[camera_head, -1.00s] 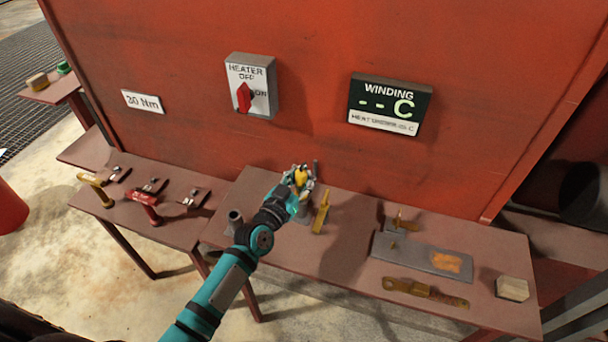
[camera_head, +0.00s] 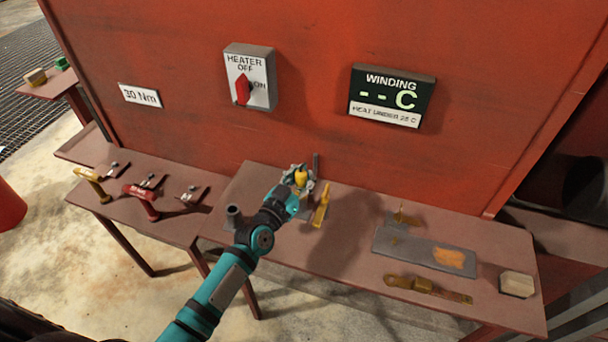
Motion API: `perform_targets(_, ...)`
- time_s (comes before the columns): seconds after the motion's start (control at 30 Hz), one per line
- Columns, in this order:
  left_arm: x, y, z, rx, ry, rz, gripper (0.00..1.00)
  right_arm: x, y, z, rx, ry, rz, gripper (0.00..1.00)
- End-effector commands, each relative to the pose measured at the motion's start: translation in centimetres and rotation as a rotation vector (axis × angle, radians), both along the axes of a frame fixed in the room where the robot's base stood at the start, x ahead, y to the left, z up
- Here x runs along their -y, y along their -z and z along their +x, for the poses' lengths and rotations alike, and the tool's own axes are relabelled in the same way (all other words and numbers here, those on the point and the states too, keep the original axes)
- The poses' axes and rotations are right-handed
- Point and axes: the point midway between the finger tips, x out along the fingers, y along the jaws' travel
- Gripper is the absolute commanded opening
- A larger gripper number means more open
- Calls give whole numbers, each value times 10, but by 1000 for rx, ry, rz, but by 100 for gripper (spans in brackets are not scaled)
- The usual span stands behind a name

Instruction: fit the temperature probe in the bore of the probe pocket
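My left gripper (camera_head: 299,182) is low over the back of the long table, with its fingers around a yellow piece that may be the temperature probe (camera_head: 301,177). I cannot tell whether the fingers press on it; its lower part is hidden. The yellow piece is apart from that cylinder. A thin dark upright rod (camera_head: 316,166) stands just right of the gripper. My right gripper is not in view.
A grey plate (camera_head: 408,249), a brass bar (camera_head: 423,286) and a pale block (camera_head: 516,284) lie further right. The red wall carries a heater switch (camera_head: 250,79) at OFF and a winding display (camera_head: 391,96) showing dashes.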

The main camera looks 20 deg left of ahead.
Motion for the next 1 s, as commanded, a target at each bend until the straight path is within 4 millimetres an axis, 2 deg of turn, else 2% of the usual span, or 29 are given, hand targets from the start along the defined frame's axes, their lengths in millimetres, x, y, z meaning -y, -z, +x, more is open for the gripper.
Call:
perform_targets(0.03, 0, -1, 0, 1, 0, 0, 20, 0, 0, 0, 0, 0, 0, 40)
perform_targets(0.2, 0, -1, 0, 1, 0, 0, 42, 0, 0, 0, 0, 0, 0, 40)
perform_targets(0.23, 0, -1, 0, 1, 0, 0, 44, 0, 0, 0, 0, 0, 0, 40)
perform_targets(0.57, -1, 0, -5, -2, 0, 0, 44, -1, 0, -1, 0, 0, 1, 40)
perform_targets(0.67, -4, 1, -18, -3, 0, 1, 44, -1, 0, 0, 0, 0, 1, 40)
perform_targets(1.0, -20, -2, -87, -3, 0, 2, 44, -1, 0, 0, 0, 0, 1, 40)
